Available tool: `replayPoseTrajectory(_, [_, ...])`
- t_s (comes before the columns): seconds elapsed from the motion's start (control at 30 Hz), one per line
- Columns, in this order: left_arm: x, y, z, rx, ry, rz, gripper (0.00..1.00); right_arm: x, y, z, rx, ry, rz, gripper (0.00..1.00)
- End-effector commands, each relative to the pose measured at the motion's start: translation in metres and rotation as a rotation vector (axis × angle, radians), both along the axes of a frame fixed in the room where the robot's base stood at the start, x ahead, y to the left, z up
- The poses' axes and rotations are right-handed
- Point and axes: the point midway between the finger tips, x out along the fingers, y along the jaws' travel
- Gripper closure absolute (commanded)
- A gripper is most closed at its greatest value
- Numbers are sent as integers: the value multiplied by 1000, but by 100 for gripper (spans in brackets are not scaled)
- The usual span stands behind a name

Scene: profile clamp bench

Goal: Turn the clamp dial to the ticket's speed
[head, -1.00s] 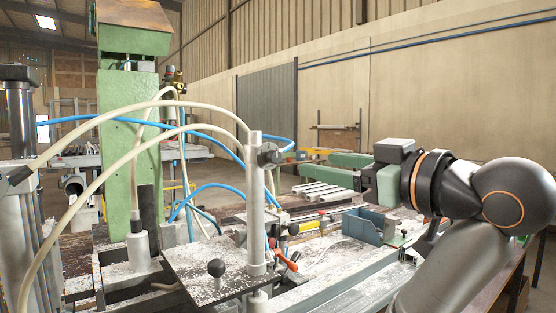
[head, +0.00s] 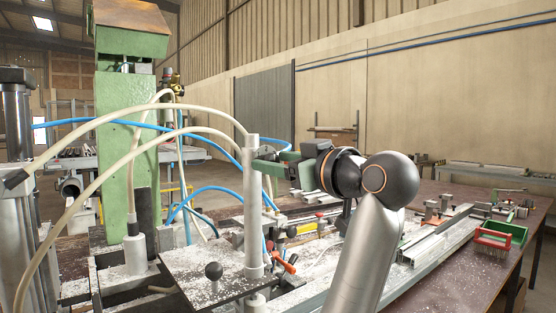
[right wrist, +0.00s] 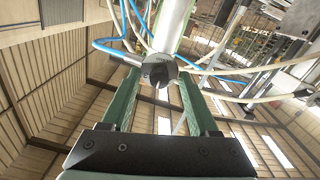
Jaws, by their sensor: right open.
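A dark round knob (right wrist: 158,73), which looks like the clamp dial, sits on the side of a pale upright post (head: 252,205). In the right wrist view it lies between and just beyond the tips of my two green fingers. My right gripper (head: 268,158) is open, with a finger to either side of the knob. I cannot tell whether either finger touches it. In the head view the fingers partly cover the knob, and its markings are too small to read. I see no readable ticket. My left gripper is out of view.
Cream hoses (head: 190,95) and blue hoses arch close around the post. A green machine column (head: 115,150) stands to the left. A black ball knob (head: 214,270) rises from a plate in front. A green tray (head: 505,233) and metal profiles lie on the bench at the right.

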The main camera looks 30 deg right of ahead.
Motion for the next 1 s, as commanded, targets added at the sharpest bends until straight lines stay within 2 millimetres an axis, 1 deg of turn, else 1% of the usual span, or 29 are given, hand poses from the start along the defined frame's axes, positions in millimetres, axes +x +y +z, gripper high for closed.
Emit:
replayPoseTrajectory(0.2, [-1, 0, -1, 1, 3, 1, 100, 0, 0, 0, 0, 0, 0, 39])
replayPoseTrajectory(0.73, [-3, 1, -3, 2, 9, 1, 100, 0, 0, 0, 1, -1, 0, 99])
replayPoseTrajectory(0.77, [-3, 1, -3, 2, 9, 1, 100, 0, 0, 0, 1, -1, 0, 100])
replayPoseTrajectory(1.0, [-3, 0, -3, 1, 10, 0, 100, 0, 0, 0, 0, -1, 0, 100])
